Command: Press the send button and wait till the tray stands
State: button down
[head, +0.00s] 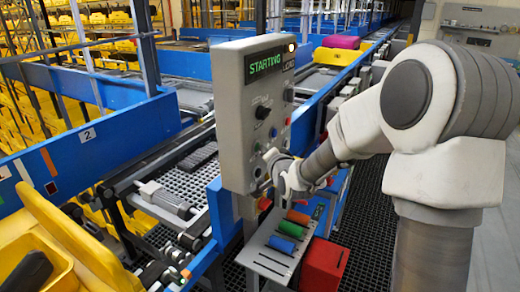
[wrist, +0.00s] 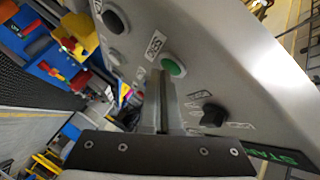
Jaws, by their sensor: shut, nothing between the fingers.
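A yellow tray (head: 62,225) with a black item shows at the lower left.
A black knob (wrist: 212,115) and a dark button (wrist: 115,20) are also on the panel. Below it, a grey shelf (head: 268,262) holds coloured cylinders, beside a red box (head: 325,265). A blue-sided conveyor (head: 85,145) runs behind the panel. Pink and red items (head: 340,42) lie farther back.

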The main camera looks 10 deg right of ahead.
dwell(0.3)
jog(key=shift+s+d, duration=0.55)
jog(key=shift+d, duration=0.15)
